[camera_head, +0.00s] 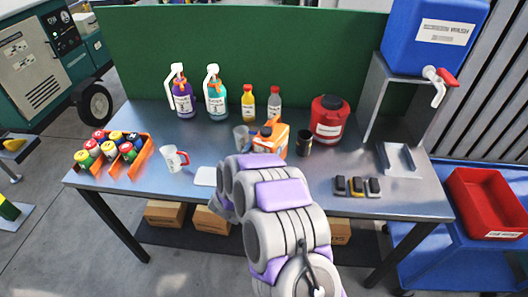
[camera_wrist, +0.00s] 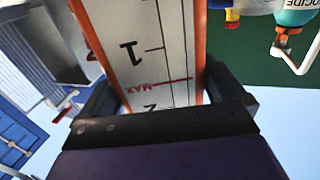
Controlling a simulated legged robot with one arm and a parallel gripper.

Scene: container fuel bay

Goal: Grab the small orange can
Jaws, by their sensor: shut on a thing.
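The small orange can (camera_head: 272,138) stands at the middle of the steel table in the head view, partly hidden by my arm. In the wrist view the orange can (camera_wrist: 160,50) fills the middle, with a white scale label, a red MAX line and orange edges. My gripper (camera_wrist: 160,90) has one dark finger on each side of the can and is shut on it. I cannot tell whether the can touches the table.
A red canister (camera_head: 329,119) is to the right. Several bottles (camera_head: 215,98) line the back. A white mug (camera_head: 172,159) and an orange crate (camera_head: 115,163) stand left.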

